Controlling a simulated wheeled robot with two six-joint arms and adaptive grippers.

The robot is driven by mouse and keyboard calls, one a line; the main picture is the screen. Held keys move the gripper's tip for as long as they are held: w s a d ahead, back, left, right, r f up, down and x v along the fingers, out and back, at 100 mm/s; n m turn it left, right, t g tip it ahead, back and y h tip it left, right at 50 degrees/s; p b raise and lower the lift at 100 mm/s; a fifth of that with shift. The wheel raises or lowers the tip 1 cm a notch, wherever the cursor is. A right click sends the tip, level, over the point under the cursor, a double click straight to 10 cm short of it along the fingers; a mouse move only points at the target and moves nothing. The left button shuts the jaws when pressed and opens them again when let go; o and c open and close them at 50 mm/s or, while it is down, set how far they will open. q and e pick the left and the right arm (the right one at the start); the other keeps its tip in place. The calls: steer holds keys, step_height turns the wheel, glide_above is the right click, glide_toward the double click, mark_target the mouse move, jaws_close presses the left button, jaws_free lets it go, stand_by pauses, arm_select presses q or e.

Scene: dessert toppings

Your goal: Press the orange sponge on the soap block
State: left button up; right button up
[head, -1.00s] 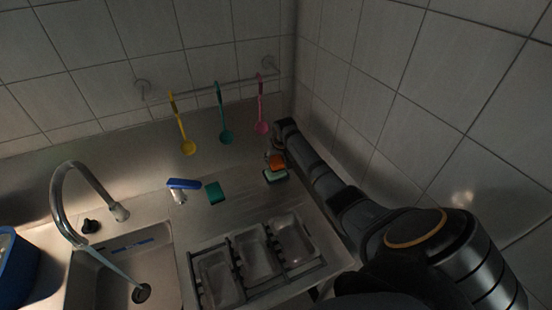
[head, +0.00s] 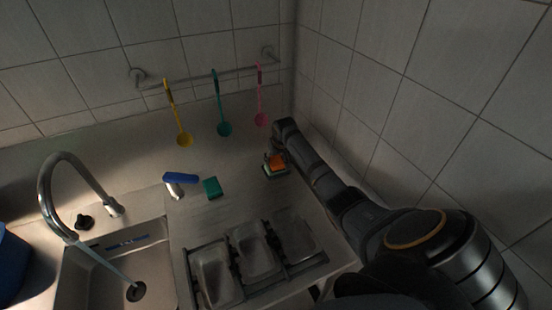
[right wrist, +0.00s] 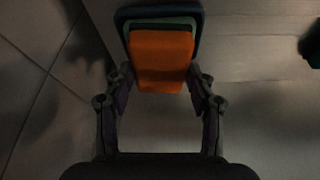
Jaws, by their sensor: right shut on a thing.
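The orange sponge (head: 277,160) is at the right rear of the steel counter, over a pale green block (head: 277,171) that appears to be the soap block. In the right wrist view the sponge (right wrist: 162,62) covers most of the block, whose green edge (right wrist: 160,22) shows in a dark blue holder (right wrist: 160,10). They look touching or nearly so; I cannot tell firmly. My right gripper (right wrist: 159,78) is shut on the sponge, one finger on each side. In the head view the gripper (head: 278,149) is small and dark. My left gripper is out of view.
A green sponge (head: 212,188) and a blue-topped bottle (head: 180,178) lie left of the block. Metal trays (head: 254,250) stand in front. The sink with running tap (head: 52,197) is at left. Yellow, teal and pink ladles hang behind. A tiled wall (head: 440,90) is close at right.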

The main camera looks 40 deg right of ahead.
mark_target(276, 160)
steer(key=shift+f, duration=0.5)
stand_by(0.3)
steer(key=shift+s+f, duration=0.1)
stand_by(1.6)
step_height(276, 160, up, 7)
steer(key=p, duration=0.7)
steer(key=shift+p, duration=0.4)
